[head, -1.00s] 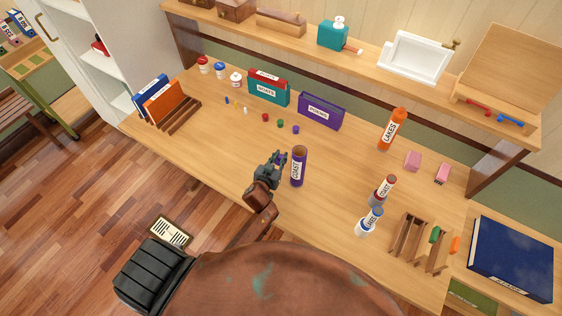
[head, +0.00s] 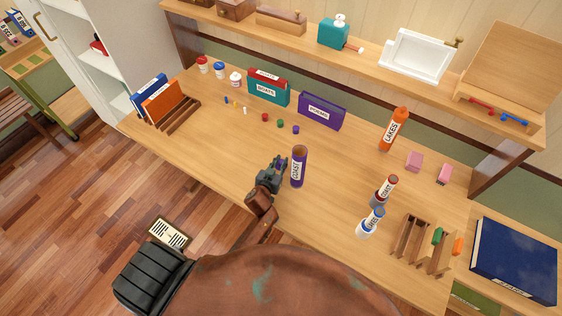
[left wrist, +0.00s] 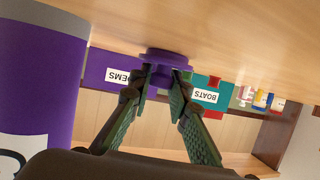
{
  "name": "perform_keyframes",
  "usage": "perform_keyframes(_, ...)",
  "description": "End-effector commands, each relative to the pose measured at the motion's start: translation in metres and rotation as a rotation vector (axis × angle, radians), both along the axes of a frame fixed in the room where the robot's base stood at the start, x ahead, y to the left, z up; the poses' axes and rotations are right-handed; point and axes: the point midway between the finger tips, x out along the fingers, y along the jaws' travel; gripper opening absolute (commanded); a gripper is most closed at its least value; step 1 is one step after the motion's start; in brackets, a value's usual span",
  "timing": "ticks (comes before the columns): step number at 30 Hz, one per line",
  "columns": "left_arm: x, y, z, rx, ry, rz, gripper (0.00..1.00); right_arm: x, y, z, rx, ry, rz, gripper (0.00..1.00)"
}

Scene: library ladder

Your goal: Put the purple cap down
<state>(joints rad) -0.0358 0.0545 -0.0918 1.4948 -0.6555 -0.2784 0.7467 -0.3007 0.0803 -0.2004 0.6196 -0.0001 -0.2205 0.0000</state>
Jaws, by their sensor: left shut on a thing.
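My left gripper (head: 278,165) is over the desk's front part, just left of the purple tube labelled COAST (head: 298,168). In the left wrist view its two fingers (left wrist: 166,82) are shut on the purple cap (left wrist: 166,55), which has a wide round flange and a narrower part between the fingertips. The cap is close to the wooden desk surface; I cannot tell whether it touches. In the head view the fingers mostly hide the cap. The tube stands upright and also fills the left of the wrist view (left wrist: 38,85).
Small coloured pieces (head: 280,124) lie behind the tube, before the POEMS box (head: 321,110) and BOATS box (head: 268,88). Two smaller tubes (head: 384,191) and a wooden rack (head: 424,244) stand to the right. The desk (head: 225,150) is clear left of the gripper.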

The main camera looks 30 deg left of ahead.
Motion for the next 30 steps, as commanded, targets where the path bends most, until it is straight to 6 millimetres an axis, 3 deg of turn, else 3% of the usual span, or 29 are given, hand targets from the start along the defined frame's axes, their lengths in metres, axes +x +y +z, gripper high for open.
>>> perform_keyframes(8,0.000,0.000,0.000,0.000,0.000,0.000,0.34,0.002,-0.002,0.000,-0.003,-0.002,0.002,0.58)
perform_keyframes(17,0.000,0.000,0.001,0.000,0.000,0.000,0.34,0.002,-0.002,0.001,-0.002,-0.003,0.001,0.58)
perform_keyframes(21,0.000,0.001,0.013,0.001,-0.001,0.000,0.34,0.004,-0.002,0.010,-0.001,-0.005,0.001,0.58)
perform_keyframes(30,-0.061,-0.007,0.031,-0.003,0.001,0.002,0.34,0.005,0.003,0.017,0.003,-0.008,-0.001,0.58)
